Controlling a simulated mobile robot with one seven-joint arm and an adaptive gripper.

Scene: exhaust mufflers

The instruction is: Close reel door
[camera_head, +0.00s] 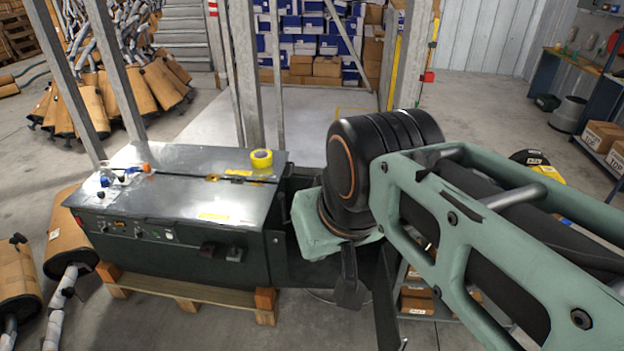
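A dark grey metal machine (180,190) with buttons and switches on its front stands on a wooden pallet at the left centre. A dark opening or recess shows at its right end, largely behind my arm. A thin dark upright panel (387,300), seen nearly edge-on, stands apart to the right of it; it may be the reel door, but I cannot be sure. My gripper (350,290) hangs below the arm's black wrist, between the machine's right end and this panel. Only a dark finger-like part shows, so its opening and any contact are unclear.
Mufflers (70,230) stand close at the left. Metal posts rise behind the machine. A shelf (425,300) with boxes is partly hidden under my arm. The floor at the back right is open.

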